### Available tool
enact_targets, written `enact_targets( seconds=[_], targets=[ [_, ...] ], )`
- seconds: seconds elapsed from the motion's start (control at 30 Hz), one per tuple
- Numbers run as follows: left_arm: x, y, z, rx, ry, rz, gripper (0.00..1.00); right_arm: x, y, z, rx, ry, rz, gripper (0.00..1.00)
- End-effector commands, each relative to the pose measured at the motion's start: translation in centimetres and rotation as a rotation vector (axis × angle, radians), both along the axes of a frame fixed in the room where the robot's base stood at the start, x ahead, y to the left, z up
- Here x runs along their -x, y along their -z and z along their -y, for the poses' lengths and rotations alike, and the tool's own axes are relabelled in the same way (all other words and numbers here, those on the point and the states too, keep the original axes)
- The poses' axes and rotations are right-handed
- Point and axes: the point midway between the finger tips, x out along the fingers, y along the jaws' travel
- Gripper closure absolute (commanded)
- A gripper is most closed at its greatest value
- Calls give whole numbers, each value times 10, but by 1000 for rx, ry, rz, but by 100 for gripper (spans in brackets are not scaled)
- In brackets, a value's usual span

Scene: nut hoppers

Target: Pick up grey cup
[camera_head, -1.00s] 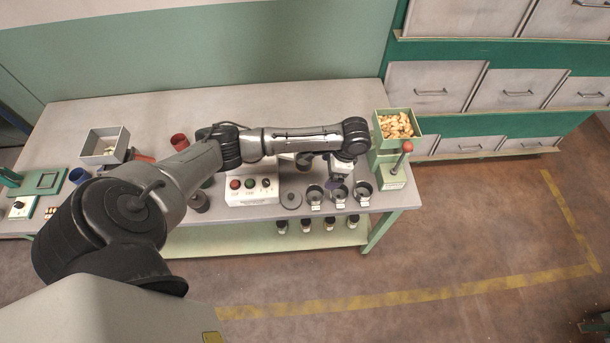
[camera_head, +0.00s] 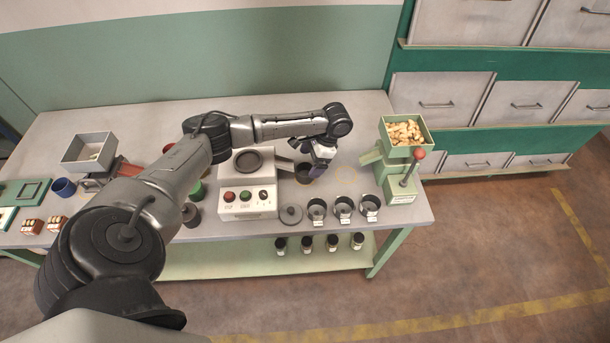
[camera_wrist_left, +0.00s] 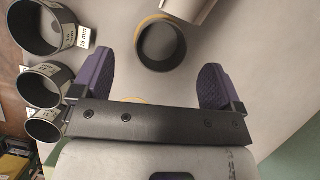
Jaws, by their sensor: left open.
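A dark grey cup (camera_head: 304,174) stands on the table just right of the white button box, under its spout. In the left wrist view the grey cup (camera_wrist_left: 161,45) is seen from above, open and empty, with a yellow ring around its base. My left gripper (camera_head: 319,168) is open above and beside the cup, pointing down. In the left wrist view my left gripper (camera_wrist_left: 156,64) has its two purple fingers wide apart, with the cup between and slightly beyond them. Contact is not visible. My right gripper is not in view.
Several labelled cups (camera_head: 343,205) line the front edge, beside a round lid (camera_head: 291,214). The button box (camera_head: 248,197) stands left. A green hopper with nuts (camera_head: 404,133) and a red-knobbed lever (camera_head: 412,168) stands right. Another hopper (camera_head: 88,151) and blue cup (camera_head: 63,187) are far left.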

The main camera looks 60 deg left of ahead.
Motion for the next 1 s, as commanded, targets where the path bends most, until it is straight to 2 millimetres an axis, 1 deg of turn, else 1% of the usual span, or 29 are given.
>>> enact_targets(
  seconds=[0.33,0.6,0.7,0.93,1.0],
  targets=[
    [5,15,-2,0,0,-1,8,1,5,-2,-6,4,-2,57],
    [14,47,-6,-1,0,-2,8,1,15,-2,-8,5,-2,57],
    [18,55,-7,-2,1,0,8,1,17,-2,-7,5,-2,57],
    [19,56,-7,-2,1,1,8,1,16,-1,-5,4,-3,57],
    [19,56,-7,-2,1,1,13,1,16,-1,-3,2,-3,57]
  ],
)
